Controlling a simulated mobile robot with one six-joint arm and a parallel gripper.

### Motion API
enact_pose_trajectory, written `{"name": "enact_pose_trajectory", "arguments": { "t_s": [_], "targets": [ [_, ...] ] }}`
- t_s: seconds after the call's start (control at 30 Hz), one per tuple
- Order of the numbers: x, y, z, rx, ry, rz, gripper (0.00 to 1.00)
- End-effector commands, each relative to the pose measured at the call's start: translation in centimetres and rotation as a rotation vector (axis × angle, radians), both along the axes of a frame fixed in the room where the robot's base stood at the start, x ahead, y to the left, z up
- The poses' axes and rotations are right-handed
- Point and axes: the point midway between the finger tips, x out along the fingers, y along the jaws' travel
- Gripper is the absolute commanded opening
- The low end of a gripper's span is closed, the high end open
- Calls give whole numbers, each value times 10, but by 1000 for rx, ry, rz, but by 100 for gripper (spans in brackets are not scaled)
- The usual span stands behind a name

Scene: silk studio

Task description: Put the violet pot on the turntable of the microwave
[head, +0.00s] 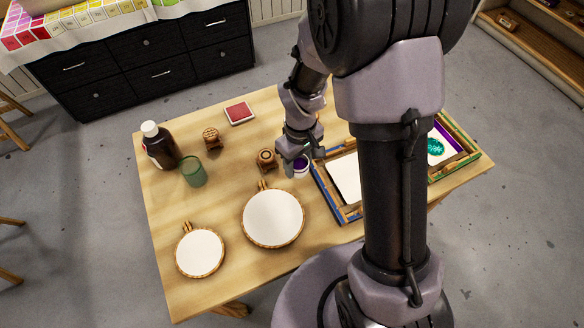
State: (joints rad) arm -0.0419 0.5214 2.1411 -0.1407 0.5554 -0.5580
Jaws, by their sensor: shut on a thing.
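The violet pot (301,171) is a small pale cup with violet at its top. It is at the middle of the wooden table, just left of the framed screens. My gripper (293,165) is at the pot, shut on it, and partly hides it. I cannot tell whether the pot touches the tabletop or is a little above it. No microwave or turntable shows in this view.
On the table (165,235) stand a dark bottle (160,147), a green cup (193,172), wooden stamps (211,138), a red pad (239,113) and two round hoops (272,219). A wooden frame (342,178) lies right of the pot. A black cabinet (150,60) stands behind.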

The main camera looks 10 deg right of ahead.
Motion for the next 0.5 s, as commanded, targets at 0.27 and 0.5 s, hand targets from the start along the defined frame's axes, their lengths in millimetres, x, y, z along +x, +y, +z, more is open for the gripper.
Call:
{"name": "enact_pose_trajectory", "arguments": {
  "t_s": [0.27, 0.5],
  "targets": [
    [15, 15, -21, 0, 1, 0, 7],
    [15, 15, -37, 0, 0, 0, 7]
  ]
}}
